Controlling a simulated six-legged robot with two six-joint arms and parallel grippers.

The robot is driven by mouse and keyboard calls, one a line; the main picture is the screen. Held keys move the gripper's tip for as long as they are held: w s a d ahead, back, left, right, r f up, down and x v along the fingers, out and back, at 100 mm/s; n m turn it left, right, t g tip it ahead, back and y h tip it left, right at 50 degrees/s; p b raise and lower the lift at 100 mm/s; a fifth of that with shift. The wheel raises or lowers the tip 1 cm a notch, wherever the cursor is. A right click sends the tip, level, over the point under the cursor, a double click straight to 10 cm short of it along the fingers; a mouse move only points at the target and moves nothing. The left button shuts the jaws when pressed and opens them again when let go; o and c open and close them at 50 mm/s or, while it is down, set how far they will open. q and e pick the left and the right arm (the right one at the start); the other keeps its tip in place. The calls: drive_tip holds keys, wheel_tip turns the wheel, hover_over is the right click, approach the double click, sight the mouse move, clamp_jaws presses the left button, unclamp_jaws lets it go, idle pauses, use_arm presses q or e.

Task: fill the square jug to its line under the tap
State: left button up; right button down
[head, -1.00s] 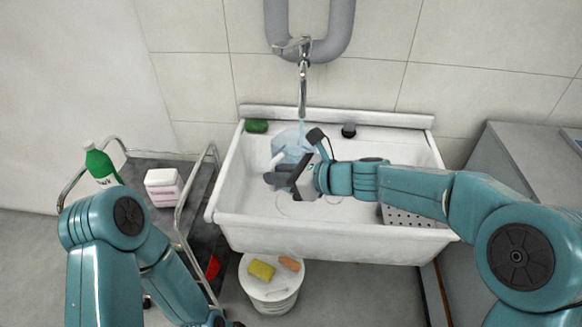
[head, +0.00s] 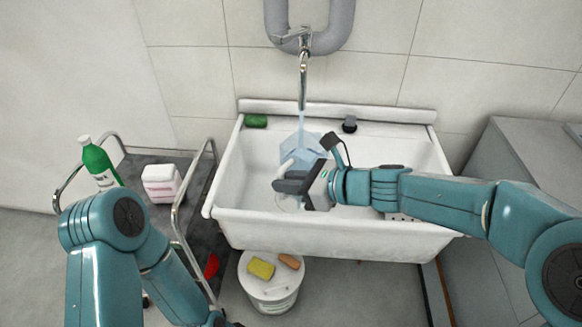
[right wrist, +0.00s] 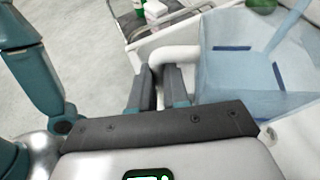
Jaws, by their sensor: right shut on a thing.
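The square jug (head: 298,149) is pale blue and see-through. It is in the sink beneath the tap (head: 303,80), and a thin stream of water (head: 301,121) comes down into it. In the right wrist view the jug (right wrist: 250,75) shows dark blue marks on its walls; I cannot tell the water level against them. My right gripper (head: 280,184) is at the jug's near side, shut on its white handle (right wrist: 180,56), with the dark fingers (right wrist: 160,84) around it. My left arm is at the lower left; its fingers are out of view.
The white sink (head: 236,170) has a green thing (head: 256,121) and a dark round thing (head: 349,124) on its back ledge. A trolley (head: 190,215) at left holds a green bottle (head: 97,160) and a white-and-pink box (head: 161,183). A bucket (head: 272,290) with sponges stands below.

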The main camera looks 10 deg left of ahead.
use_arm(q)
drive_tip(key=shift+f, duration=0.6)
use_arm(e)
drive_tip(key=s+d, duration=0.1)
drive_tip(key=s, duration=0.1)
drive_tip(key=shift+s+d, duration=0.3)
drive_tip(key=shift+d, duration=0.05)
